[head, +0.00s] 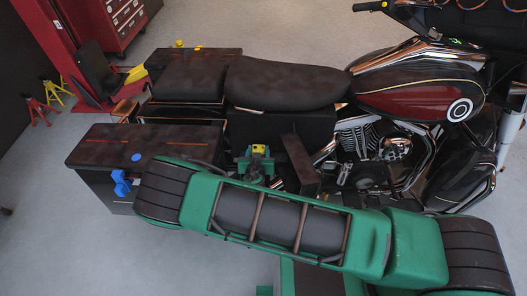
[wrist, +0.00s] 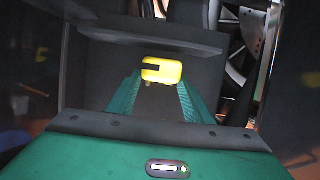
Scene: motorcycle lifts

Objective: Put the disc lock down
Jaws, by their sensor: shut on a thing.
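The disc lock looks like a small yellow block with a dark slot. It shows at the tip of my gripper (head: 256,165) in the head view (head: 259,149) and between the fingertips in the wrist view (wrist: 165,70). My gripper is shut on it and hides its lower part. In the head view the gripper is beside the motorcycle (head: 410,90), just below the seat (head: 285,83). In the wrist view a dark flat surface lies behind the lock; I cannot tell whether they touch.
A dark side case (head: 145,147) carries a blue disc (head: 137,157) on its lid and a blue object (head: 121,182) at its edge. Another case (head: 225,56) has small yellow items on top. A red tool cabinet (head: 110,20) stands at the back left. Grey floor is clear at lower left.

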